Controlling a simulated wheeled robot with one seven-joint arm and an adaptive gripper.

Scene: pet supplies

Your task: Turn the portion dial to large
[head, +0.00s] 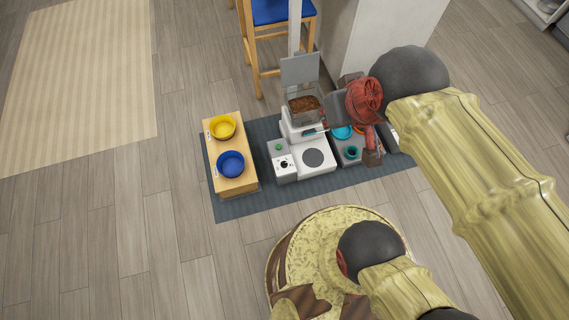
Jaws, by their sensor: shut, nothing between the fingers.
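The portion dial (284,164) is a small dark knob on the white front panel of a grey control box. Its pointer and labels are too small to read. A green button (278,147) is on top of the same box. The box is joined to a white feeder (300,130) with a clear hopper of brown kibble (304,103) and a raised grey lid (300,70). My gripper (373,160) is shut and empty, pointing down to the right of the feeder, well apart from the dial. It partly hides the things beneath it.
A wooden stand (247,188) left of the feeder holds a yellow bowl (222,127) and a blue bowl (230,164). A grey holder (341,151) with teal items is at the right, near my gripper. All stand on a dark mat (225,209). A chair (262,55) is behind.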

